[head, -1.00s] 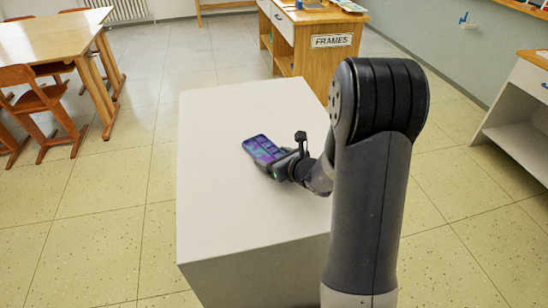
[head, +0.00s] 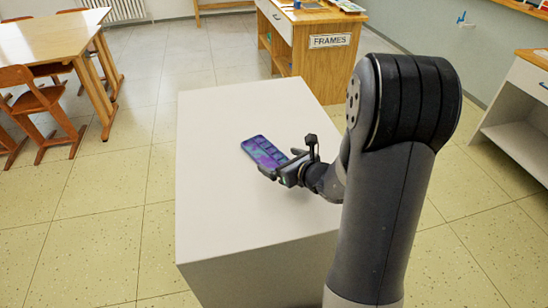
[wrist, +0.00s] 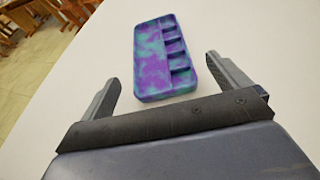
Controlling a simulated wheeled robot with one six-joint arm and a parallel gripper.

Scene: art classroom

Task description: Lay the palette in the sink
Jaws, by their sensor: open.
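The palette (head: 262,152) is a purple and teal slab with rounded corners and a row of wells along one side. It lies flat on the white block-like table. In the wrist view the palette (wrist: 160,57) lies ahead of my gripper (wrist: 168,78), its near end about level with the fingertips and between their lines. The fingers are apart and do not touch it. In the head view my gripper (head: 281,165) is low over the table at the palette's near right end. No sink is in view.
The white table (head: 225,215) is otherwise bare. A wooden cabinet marked FRAMES (head: 315,55) stands behind it. A wooden table (head: 45,45) with chairs (head: 42,108) is at the left, and a white-sided shelf unit (head: 518,105) is at the right. Tiled floor lies between.

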